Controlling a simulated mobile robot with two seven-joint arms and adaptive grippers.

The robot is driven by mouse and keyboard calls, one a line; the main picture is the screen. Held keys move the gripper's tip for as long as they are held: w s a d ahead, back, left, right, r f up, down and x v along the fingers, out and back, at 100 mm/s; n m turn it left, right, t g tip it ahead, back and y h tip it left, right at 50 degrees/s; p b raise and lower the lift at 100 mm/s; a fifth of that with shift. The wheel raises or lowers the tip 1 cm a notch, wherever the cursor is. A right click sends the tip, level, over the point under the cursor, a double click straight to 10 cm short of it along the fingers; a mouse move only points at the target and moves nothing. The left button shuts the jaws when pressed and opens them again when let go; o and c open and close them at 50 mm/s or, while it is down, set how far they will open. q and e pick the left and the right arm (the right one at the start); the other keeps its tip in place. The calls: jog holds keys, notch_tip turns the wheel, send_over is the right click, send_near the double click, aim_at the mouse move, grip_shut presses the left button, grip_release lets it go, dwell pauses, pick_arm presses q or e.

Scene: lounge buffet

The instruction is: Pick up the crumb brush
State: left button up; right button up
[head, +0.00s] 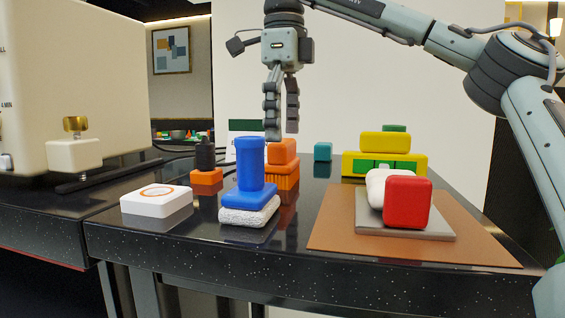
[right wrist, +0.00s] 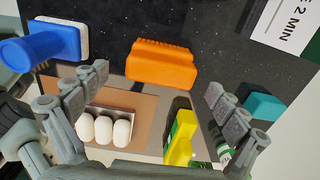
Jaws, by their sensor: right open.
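The crumb brush looks to be the orange block-handled brush with ribbed bristles (head: 284,176), standing on the dark counter behind the blue-handled scrubber (head: 250,178). In the right wrist view the orange brush (right wrist: 161,64) lies ahead of and between my fingers. My right gripper (head: 282,130) points down, open and empty, with its fingertips just above the brush in the head view. I see no contact. Its two fingers also show at the sides of the right wrist view (right wrist: 155,82). My left gripper is not in view.
The blue scrubber with a white pad stands close in front of the brush. A black-topped orange item (head: 206,177) and a white box (head: 156,201) are left. A teal block (head: 322,151), a yellow-green item (head: 384,164) and a red block (head: 407,203) on a brown mat (head: 335,236) are right.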

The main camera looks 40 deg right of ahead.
aim_at(283, 140)
notch_tip(283, 140, down, 3)
jog(key=shift+w+f, duration=0.1)
jog(key=shift+f, duration=0.1)
jog(key=c, duration=1.3)
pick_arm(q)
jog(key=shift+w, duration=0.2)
pick_arm(e)
jog(key=shift+o, duration=0.2)
jog(key=shift+r, duration=0.55)
notch_tip(283, 140, up, 3)
jog(key=shift+f, duration=0.15)
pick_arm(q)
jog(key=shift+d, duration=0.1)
pick_arm(e)
jog(key=w+a+r, duration=0.6)
jog(key=a+r, duration=0.1)
jog(key=a, duration=0.2)
jog(key=shift+w+a, duration=0.25)
jog(key=shift+a, duration=0.15)
